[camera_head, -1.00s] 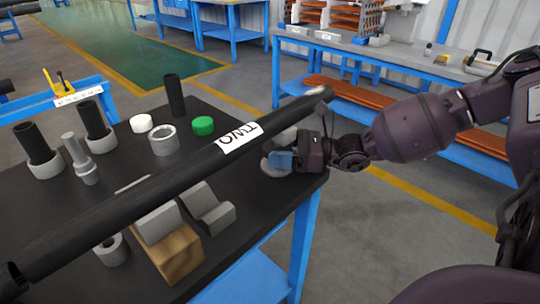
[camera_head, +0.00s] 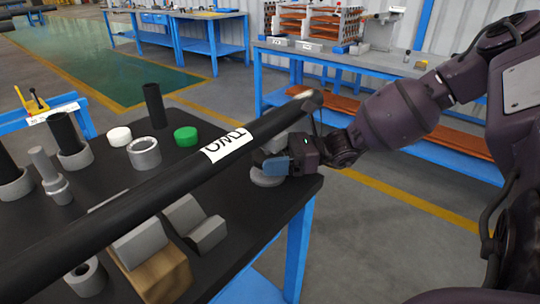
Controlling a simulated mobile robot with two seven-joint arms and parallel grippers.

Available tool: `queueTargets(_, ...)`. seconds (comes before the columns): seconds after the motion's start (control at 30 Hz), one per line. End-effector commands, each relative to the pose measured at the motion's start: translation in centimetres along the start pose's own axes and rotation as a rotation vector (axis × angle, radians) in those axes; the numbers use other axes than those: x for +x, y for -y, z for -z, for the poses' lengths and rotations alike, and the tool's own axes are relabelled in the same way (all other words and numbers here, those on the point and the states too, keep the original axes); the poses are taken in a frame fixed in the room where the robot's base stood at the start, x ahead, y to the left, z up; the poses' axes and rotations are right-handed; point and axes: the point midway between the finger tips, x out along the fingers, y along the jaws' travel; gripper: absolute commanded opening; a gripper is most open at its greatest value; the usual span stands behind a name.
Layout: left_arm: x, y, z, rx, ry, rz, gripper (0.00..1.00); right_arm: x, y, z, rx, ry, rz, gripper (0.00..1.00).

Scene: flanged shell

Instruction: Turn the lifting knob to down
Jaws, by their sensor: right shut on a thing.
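My right gripper (camera_head: 275,167) is at the right end of the black table, below the end of a long black pipe (camera_head: 130,195) labelled TWO. Its blue fingertips are shut on a grey round part (camera_head: 266,180) low at the table's edge. The fingers and wrist hide much of this part. I cannot tell for certain whether it is the lifting knob, and no up or down marking can be read. My left gripper is not in view.
The black table (camera_head: 245,206) holds a green cap (camera_head: 186,136), a white cap (camera_head: 119,136), a grey ring (camera_head: 144,153), upright black tubes and grey V-blocks (camera_head: 195,222). The long pipe crosses above the table. A blue-legged workbench (camera_head: 330,58) stands behind.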

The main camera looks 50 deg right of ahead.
Motion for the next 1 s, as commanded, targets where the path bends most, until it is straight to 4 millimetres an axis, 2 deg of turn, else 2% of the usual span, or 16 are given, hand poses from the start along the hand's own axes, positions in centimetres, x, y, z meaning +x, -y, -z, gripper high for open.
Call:
queueTargets(0.03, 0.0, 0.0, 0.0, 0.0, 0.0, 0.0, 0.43, 0.0, 0.0, 0.0, 0.003, 0.001, 0.0, 0.47)
queueTargets(0.07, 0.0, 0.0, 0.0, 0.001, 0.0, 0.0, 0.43, 0.0, 0.0, 0.0, 0.003, 0.001, 0.0, 0.75)
queueTargets(0.2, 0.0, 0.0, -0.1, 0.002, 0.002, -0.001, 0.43, 0.0, 0.0, 0.0, 0.002, 0.001, 0.0, 0.96)
queueTargets(0.57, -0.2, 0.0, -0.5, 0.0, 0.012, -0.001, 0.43, -0.5, 0.0, -0.1, -0.001, 0.001, 0.002, 0.96)
queueTargets(0.67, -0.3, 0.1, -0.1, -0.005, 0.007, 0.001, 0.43, -1.5, 0.0, -0.3, -0.003, 0.002, 0.003, 0.96)
queueTargets(0.83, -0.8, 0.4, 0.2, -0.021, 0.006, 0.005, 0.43, -4.5, 0.0, -0.6, -0.007, 0.003, 0.004, 0.96)
queueTargets(1.0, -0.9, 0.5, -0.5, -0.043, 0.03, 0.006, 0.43, -7.6, 0.0, -0.5, -0.005, 0.002, 0.003, 0.96)
